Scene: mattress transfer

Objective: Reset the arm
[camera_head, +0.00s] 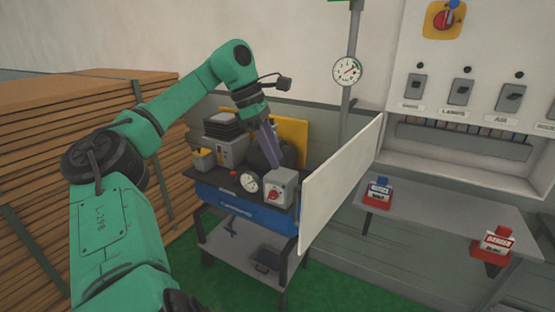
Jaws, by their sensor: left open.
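My left arm comes in from the left, bends at a raised elbow and reaches down over a workbench with a blue drawer unit. My left gripper (269,140) is open and points down over the bench, near a dark rounded machine. Its fingers look slim and grey, and no held thing shows in them. A grey box with a red knob (278,190) stands just below and in front of the fingertips. I cannot tell whether the fingers touch anything. My right gripper is not in view.
A white panel (342,180) stands upright right of the bench. Stacked boards (40,150) fill the left. A grey table (440,217) bears red blocks with signs. A gauge (347,71) hangs on a pole, and a switch panel (480,75) is on the wall.

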